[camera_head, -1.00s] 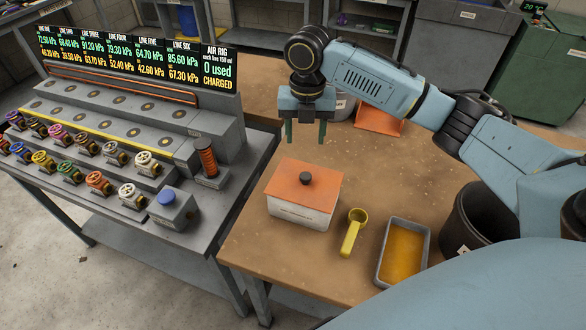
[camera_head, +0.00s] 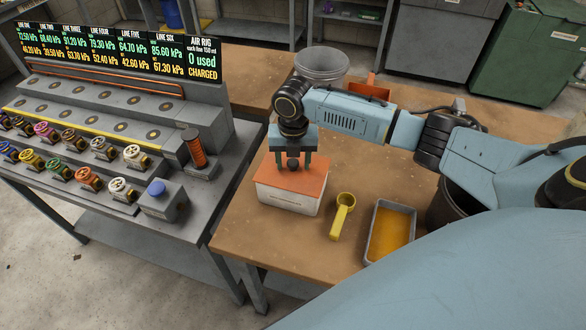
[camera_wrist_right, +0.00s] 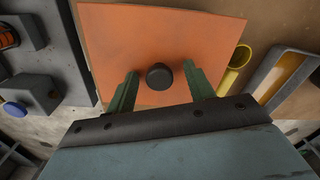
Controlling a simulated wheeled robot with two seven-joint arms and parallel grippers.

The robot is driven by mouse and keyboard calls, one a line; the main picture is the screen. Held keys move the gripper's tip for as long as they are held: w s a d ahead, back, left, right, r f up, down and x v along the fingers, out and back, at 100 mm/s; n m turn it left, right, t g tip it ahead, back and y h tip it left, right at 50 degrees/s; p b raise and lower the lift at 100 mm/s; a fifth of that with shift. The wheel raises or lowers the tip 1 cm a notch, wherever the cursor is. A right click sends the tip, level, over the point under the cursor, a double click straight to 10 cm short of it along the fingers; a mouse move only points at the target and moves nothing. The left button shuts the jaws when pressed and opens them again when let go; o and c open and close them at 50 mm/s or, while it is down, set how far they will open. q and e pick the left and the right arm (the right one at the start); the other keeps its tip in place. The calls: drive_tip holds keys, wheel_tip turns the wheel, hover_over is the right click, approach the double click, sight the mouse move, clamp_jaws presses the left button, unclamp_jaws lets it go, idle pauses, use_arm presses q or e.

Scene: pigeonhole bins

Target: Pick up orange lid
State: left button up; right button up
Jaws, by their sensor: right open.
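The orange lid (camera_head: 290,181) lies on a white box (camera_head: 288,201) on the brown workbench. A dark round knob (camera_head: 293,164) stands in the middle of the lid. My right gripper (camera_head: 293,168) is open and pointing down over the lid, with one finger on each side of the knob. In the right wrist view the green fingers (camera_wrist_right: 160,88) flank the knob (camera_wrist_right: 159,76) on the orange lid (camera_wrist_right: 160,35), with a gap on both sides. My left gripper is not in view.
A yellow scoop (camera_head: 341,215) and a grey tray with orange contents (camera_head: 373,246) lie right of the box. A grey round container (camera_head: 321,64) and an orange bin (camera_head: 367,87) stand behind. A valve console (camera_head: 110,140) stands at left.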

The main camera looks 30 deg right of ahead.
drive_tip(key=c, duration=1)
drive_tip(key=shift+c, duration=0.2)
